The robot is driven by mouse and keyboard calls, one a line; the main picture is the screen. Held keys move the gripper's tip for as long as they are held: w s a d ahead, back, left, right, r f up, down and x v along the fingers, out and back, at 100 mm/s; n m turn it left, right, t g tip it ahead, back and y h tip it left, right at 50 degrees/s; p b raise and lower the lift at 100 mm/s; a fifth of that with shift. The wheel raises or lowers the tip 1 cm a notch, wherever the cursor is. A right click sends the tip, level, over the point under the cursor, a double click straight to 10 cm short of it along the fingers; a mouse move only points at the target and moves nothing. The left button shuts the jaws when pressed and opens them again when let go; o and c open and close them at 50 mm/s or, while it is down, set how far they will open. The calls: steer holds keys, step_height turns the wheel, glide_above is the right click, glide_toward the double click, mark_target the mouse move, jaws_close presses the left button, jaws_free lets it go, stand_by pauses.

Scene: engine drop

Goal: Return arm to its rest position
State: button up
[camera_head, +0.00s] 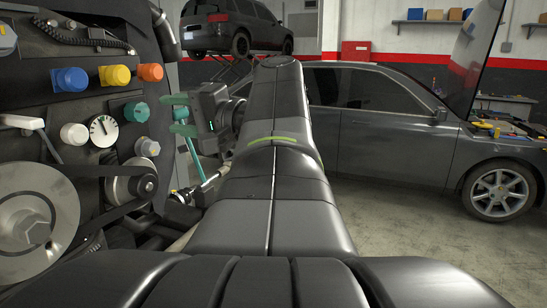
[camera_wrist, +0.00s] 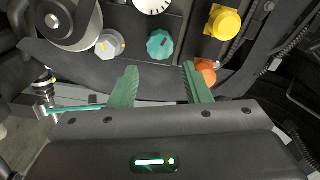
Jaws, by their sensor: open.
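My gripper (camera_head: 173,114) is at the end of my arm, in front of the engine panel (camera_head: 60,95) on the left. Its two green fingers point left towards the panel. In the wrist view, my gripper (camera_wrist: 160,67) is open with nothing between the fingers. A teal knob (camera_wrist: 160,44) lies beyond the gap between the fingertips, and an orange knob (camera_wrist: 206,70) shows by the right finger. The teal knob (camera_head: 137,112) also shows in the head view, left of the fingers. My arm is stretched forward and hides the middle of the head view.
The panel also carries a blue knob (camera_head: 71,79), a yellow knob (camera_head: 115,75) and a large pulley (camera_head: 32,218). A grey car (camera_head: 390,140) with its hood raised stands at right. A dark car (camera_head: 235,25) is raised behind. Floor (camera_head: 410,225) at right is clear.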

mark_target(143, 112)
steer(key=p+x, duration=0.1)
steer(key=x, duration=0.9)
steer(key=shift+w+a+p, duration=0.1)
steer(key=shift+a+p, duration=0.15)
steer(key=shift+p, duration=0.05)
steer(key=shift+d, duration=0.15)
steer(key=b+v, duration=0.2)
steer(key=v, duration=1.2)
steer(key=p+x, duration=0.2)
steer(key=x, duration=1.2)
steer(key=shift+a+r, duration=0.1)
steer(key=shift+a, duration=0.15)
steer(key=shift+w+n, duration=0.1)
steer(key=shift+n, duration=0.3)
steer(key=shift+d+n+b, duration=0.15)
steer(key=shift+n+b, duration=0.25)
steer(key=shift+n, duration=0.5)
steer(key=n, duration=0.9)
steer(key=shift+p, duration=0.35)
